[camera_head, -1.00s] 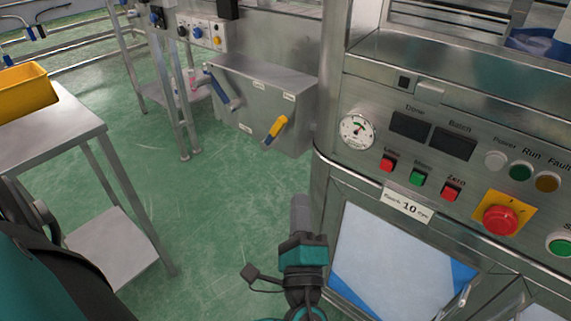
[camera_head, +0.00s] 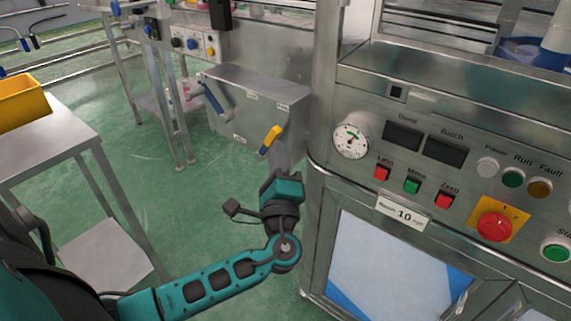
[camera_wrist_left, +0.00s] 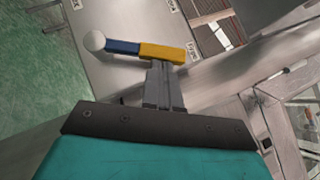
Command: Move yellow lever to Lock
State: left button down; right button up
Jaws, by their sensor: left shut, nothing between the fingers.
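The yellow lever (camera_head: 270,139) is on the front of a grey metal box (camera_head: 256,95), tilted with its yellow end up and right and a dark blue part below. In the left wrist view, the yellow part (camera_wrist_left: 165,52) lies just ahead of my fingertips, with the blue part and a pale round knob to its left. My left gripper (camera_head: 279,148) is shut and empty, its tips right by the lever; I cannot tell if they touch it. Small white labels sit around the lever, too blurred to read surely. My right gripper is out of view.
A blue-handled lever (camera_head: 216,97) is on the same box, left of the yellow one. A steel control panel with a red stop button (camera_head: 495,227) stands close on the right. A table (camera_head: 50,140) with a yellow bin (camera_head: 22,104) is at left. The green floor between is clear.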

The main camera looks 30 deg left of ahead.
pick_arm(q)
jog(key=shift+r, duration=0.1)
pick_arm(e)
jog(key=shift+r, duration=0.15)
